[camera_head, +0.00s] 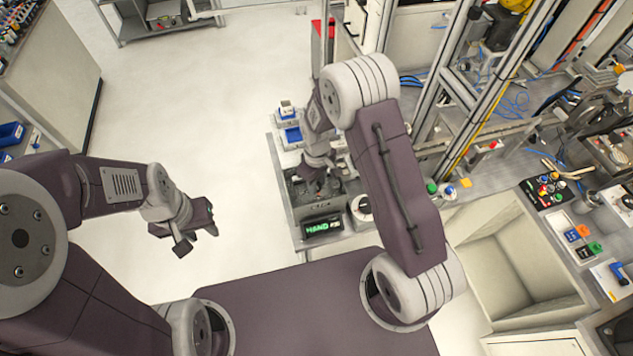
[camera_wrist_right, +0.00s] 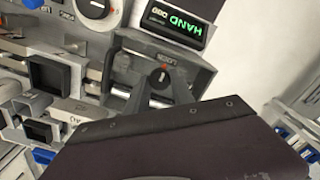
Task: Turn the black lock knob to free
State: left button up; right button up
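The black lock knob (camera_wrist_right: 160,77) shows in the right wrist view, small and round with a pale pointer line and an orange mark near its upper edge. It sits in a grey recess of the panel under a small label. My right gripper (camera_wrist_right: 162,88) is at the knob, its two grey fingers apart, one on each side of it. I cannot tell whether the fingers touch the knob. In the head view my right gripper (camera_head: 318,172) is over the panel and the knob cannot be made out. My left gripper (camera_head: 197,240) is open and empty over the floor.
A lit green HAND display (camera_head: 322,227) is on the panel's front, and a white dial (camera_head: 361,208) is beside it. Metal frame posts (camera_head: 440,85) stand to the right of my right arm. The pale floor (camera_head: 190,90) around my left gripper is clear.

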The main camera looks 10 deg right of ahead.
grip_shut()
jog(key=m, duration=0.3)
jog(key=shift+m+b, duration=0.4)
jog(key=m, duration=0.4)
jog(key=shift+m+b, duration=0.3)
jog(key=shift+b, duration=0.05)
jog(key=m, duration=0.5)
jog(key=shift+b, duration=0.3)
jog(key=shift+m, duration=2.3)
